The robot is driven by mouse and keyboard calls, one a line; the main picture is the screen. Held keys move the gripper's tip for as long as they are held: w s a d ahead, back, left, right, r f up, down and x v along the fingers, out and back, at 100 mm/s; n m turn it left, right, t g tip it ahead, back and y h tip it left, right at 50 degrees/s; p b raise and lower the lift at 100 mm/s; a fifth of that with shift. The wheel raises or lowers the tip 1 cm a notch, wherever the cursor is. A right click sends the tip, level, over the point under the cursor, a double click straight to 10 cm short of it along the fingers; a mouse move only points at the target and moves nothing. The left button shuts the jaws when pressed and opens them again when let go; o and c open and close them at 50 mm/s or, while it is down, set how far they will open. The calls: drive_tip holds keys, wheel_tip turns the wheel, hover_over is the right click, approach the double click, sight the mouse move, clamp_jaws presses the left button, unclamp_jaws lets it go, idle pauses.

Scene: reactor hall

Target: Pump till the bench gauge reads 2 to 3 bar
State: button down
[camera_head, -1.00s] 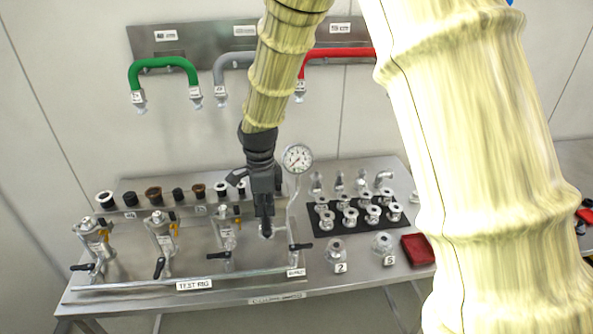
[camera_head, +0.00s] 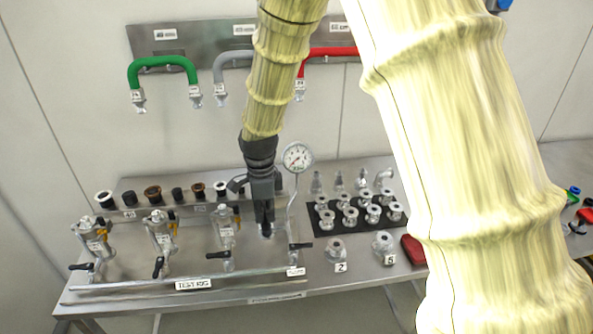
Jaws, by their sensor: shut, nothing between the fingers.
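The bench gauge (camera_head: 297,157) is a round white dial on a thin pipe at the back of the test rig. Its needle is too small to read. My gripper (camera_head: 265,230) points down just left of the gauge pipe, its fingers shut with nothing between them. A small metal part sits right below the fingertips, mostly hidden by them; I cannot tell whether they touch it or whether it is the pump. The test rig's front pipe (camera_head: 140,284) carries several black-handled valves, one of them (camera_head: 301,246) just right of my gripper.
Metal fittings stand on a black mat (camera_head: 323,231) to the right. Fittings marked 2 (camera_head: 335,250) and 5 (camera_head: 382,246) stand in front, beside a red cloth-like item (camera_head: 413,250). Green (camera_head: 163,62), grey and red (camera_head: 330,54) hoses hang on the wall rack. My arm hides the right side.

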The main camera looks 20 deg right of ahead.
sight(266, 220)
drive_tip(key=shift+s+f+b, duration=0.15)
drive_tip(key=shift+f+b, duration=0.4)
drive_tip(key=shift+f, duration=1)
drive_tip(key=shift+s+f+b, duration=0.1)
drive_tip(key=shift+f+b, duration=0.45)
drive_tip(key=shift+f, duration=0.95)
drive_tip(key=shift+w+r+p, duration=0.15)
drive_tip(key=shift+r+p, duration=0.4)
drive_tip(key=shift+p, duration=0.05)
drive_tip(key=r+p, duration=0.2)
drive_tip(key=r, duration=0.1)
drive_tip(key=r+p, duration=0.2)
drive_tip(key=r, duration=0.1)
drive_tip(key=shift+w, duration=0.2)
drive_tip(key=shift+s, duration=0.1)
drive_tip(key=shift+f, duration=0.2)
